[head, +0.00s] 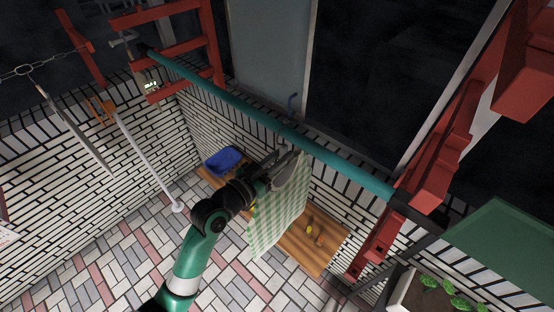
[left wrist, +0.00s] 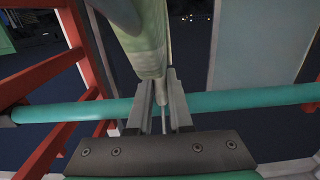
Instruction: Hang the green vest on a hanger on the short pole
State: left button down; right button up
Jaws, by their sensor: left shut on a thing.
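A green-and-white checked vest (head: 278,215) hangs down beside my left gripper (head: 280,168), just below a teal pole (head: 240,104). My left gripper is shut; in the left wrist view its fingers (left wrist: 162,105) close around a thin pale piece at the end of pale green cloth (left wrist: 148,45). I cannot tell whether that piece is a hanger or part of the vest. The teal pole (left wrist: 235,99) crosses behind the fingers there; I cannot tell whether anything touches it. No hanger is clearly visible. My right gripper is not in view.
Red frames (head: 180,45) stand at the pole's left end and red posts (head: 440,150) at its right. A wooden bench (head: 325,250) and a blue basin (head: 224,160) lie below. A white rod (head: 145,155) slants at left. The tiled floor (head: 110,260) is mostly clear.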

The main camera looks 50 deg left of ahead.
pick_arm(q)
jog(key=shift+w+f+b, duration=1)
jog(key=c, duration=0.8)
grip_release()
jog(key=shift+o, duration=0.2)
jog(key=s, duration=0.4)
jog(key=s+b, duration=0.1)
jog(key=s, duration=0.2)
jog(key=s+d, duration=0.1)
jog(key=s, duration=0.3)
jog(key=shift+s+r+b, duration=0.15)
jog(key=shift+s+b, duration=0.15)
